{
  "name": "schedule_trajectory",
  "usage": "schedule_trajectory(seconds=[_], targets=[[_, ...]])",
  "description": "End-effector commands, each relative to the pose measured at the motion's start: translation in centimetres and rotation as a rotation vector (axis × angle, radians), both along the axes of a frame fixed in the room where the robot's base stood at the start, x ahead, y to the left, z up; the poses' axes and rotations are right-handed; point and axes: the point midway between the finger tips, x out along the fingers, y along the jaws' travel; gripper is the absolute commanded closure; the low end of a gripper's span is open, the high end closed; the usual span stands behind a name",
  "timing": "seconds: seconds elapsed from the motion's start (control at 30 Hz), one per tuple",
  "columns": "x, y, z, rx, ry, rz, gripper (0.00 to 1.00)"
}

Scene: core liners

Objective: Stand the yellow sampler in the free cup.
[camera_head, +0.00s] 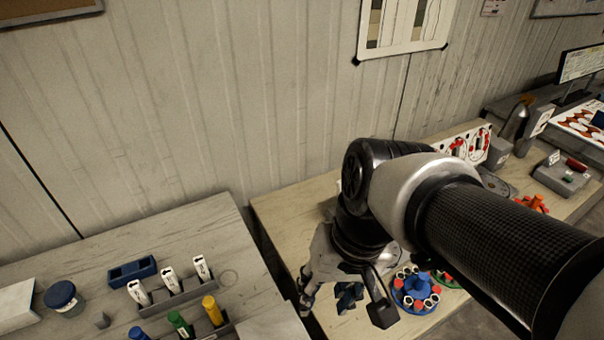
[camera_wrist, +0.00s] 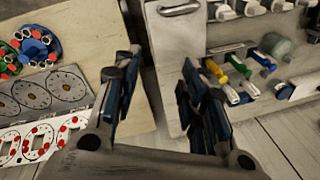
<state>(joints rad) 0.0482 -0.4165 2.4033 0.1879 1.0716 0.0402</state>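The yellow sampler (camera_head: 212,311) stands in a grey rack on the left bench, at the end of a row with a green one (camera_head: 180,323) and a blue one (camera_head: 138,333). The yellow sampler shows in the wrist view too (camera_wrist: 212,71). My gripper (camera_wrist: 159,65) is open and empty, its fingers wide apart above the gap between the two benches. In the head view my gripper (camera_head: 345,292) is right of the yellow sampler, partly hidden by my arm. A blue round holder (camera_head: 415,290) with red-topped pieces is beside it. I cannot tell which cup is free.
White pieces (camera_head: 170,279) stand in a row behind the coloured samplers. A blue tray (camera_head: 132,271) and a blue-lidded jar (camera_head: 62,297) are farther left.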

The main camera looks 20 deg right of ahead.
Motion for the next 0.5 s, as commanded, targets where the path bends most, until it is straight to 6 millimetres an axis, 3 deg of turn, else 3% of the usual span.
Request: schedule_trajectory(seconds=[0.2,0.5], targets=[[-1.5,-2.3,1.7,-0.151,-0.245,0.101,0.61],[-1.8,-3.1,2.3,-0.205,-0.325,0.134,0.61]])
